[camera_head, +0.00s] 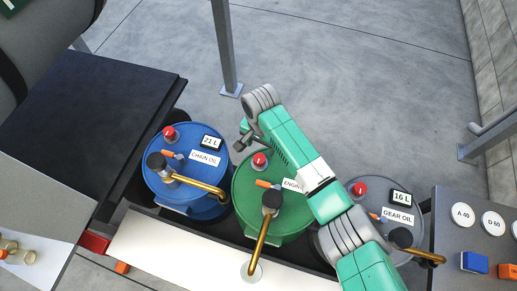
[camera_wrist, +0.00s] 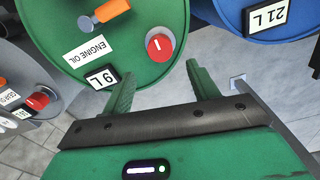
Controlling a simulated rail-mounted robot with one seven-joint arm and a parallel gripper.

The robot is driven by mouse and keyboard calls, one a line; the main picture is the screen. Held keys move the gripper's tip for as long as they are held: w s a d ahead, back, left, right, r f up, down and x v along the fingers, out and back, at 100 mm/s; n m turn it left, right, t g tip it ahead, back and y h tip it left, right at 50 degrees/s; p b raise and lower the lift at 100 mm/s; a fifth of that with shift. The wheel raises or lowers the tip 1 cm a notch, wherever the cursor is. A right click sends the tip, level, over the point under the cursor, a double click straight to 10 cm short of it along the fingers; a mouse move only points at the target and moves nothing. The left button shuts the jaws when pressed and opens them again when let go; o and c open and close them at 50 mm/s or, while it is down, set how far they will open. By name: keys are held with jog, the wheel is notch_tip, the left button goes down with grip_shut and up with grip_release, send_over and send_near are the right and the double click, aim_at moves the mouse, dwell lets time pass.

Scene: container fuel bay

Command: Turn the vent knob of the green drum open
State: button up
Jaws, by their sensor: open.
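The green drum (camera_head: 241,192) stands in the middle of the row in the head view, partly hidden by my arm. Its red vent knob (camera_head: 260,160) sits on the lid near the far edge. In the wrist view the green drum (camera_wrist: 130,50) shows its lid, an ENGINE OIL label, a 9 L display and the round red knob (camera_wrist: 160,47) with a white line on top. My gripper (camera_wrist: 163,85) is open and empty, its fingers pointing toward the knob but apart from it. In the head view my gripper (camera_head: 243,137) is beyond the knob, at the drum's far side.
A blue CHAIN OIL drum (camera_head: 155,184) stands left and a grey GEAR OIL drum (camera_head: 400,240) right, each with its own red knob. Curved brass spouts rise from the lids. A metal post (camera_head: 226,50) stands behind. Concrete floor beyond the drums is clear.

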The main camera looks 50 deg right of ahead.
aim_at(260, 158)
jog(key=f+b, duration=0.1)
jog(key=f, duration=0.3)
jog(key=f+b, duration=0.2)
jog(key=f, duration=0.1)
jog(key=shift+a+f, duration=0.2)
jog(key=shift+f, duration=0.15)
jog(key=c, duration=1)
jog(key=shift+r, duration=0.1)
